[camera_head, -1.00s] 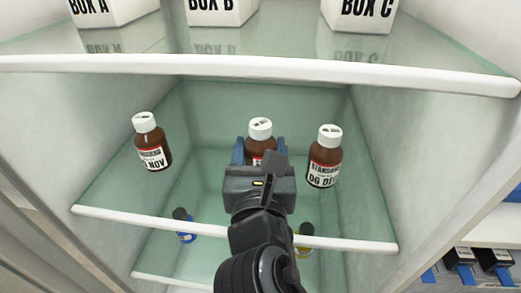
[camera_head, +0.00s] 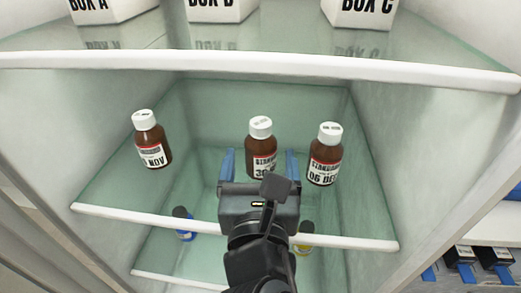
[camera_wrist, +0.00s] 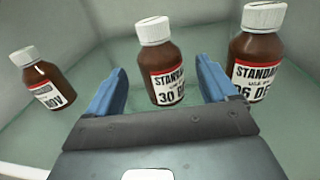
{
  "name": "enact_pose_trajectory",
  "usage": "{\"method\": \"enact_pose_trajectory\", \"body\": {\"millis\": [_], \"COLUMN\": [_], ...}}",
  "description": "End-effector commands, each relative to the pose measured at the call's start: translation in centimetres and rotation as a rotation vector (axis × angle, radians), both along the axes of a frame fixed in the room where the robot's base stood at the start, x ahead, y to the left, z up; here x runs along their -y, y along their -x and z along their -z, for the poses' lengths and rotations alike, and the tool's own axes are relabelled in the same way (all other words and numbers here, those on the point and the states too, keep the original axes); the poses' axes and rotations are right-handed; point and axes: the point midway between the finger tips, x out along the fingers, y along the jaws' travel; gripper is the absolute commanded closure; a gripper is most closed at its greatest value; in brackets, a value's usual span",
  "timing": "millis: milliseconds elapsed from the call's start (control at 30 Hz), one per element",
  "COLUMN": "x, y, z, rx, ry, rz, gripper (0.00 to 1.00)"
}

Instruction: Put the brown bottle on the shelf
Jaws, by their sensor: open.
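Three brown bottles with white caps stand upright on the glass shelf (camera_head: 200,187). The middle bottle (camera_head: 262,150) has a label reading "30" and also shows in the wrist view (camera_wrist: 163,62). The left bottle (camera_head: 150,140) has a label ending in "NOV"; the wrist view shows it too (camera_wrist: 42,78). The right bottle (camera_head: 325,155) reads "06 DEC" and also shows in the wrist view (camera_wrist: 255,60). My gripper (camera_head: 259,165) is open, its blue fingers wide apart in front of the middle bottle.
The upper shelf (camera_head: 270,68) holds white boxes marked A, B and C. Its front edge is above my gripper. Below the glass shelf stand a blue-labelled bottle (camera_head: 184,224) and a yellow-labelled one (camera_head: 305,238). Cabinet walls stand at both sides. Dark boxes (camera_head: 478,258) sit outside at the lower right.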

Motion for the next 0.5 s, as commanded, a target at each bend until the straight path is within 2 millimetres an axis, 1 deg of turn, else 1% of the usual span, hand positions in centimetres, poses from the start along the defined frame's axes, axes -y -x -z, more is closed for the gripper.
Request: {"method": "enact_pose_trajectory", "body": {"millis": [33,100,300,400,500], "x": [0.1,0.2,0.5,0.6,0.6], "y": [1.2,2.7,6.3,7.4,8.1], "z": [0.2,0.2,0.1,0.1,0.1], "rx": [-0.001,-0.001,-0.002,-0.001,-0.001], "ry": [0.002,0.000,0.000,0.000,0.000], "rz": [-0.002,-0.002,-0.001,-0.001,0.000], "gripper": [0.14,0.14,0.14,0.14,0.14]}}
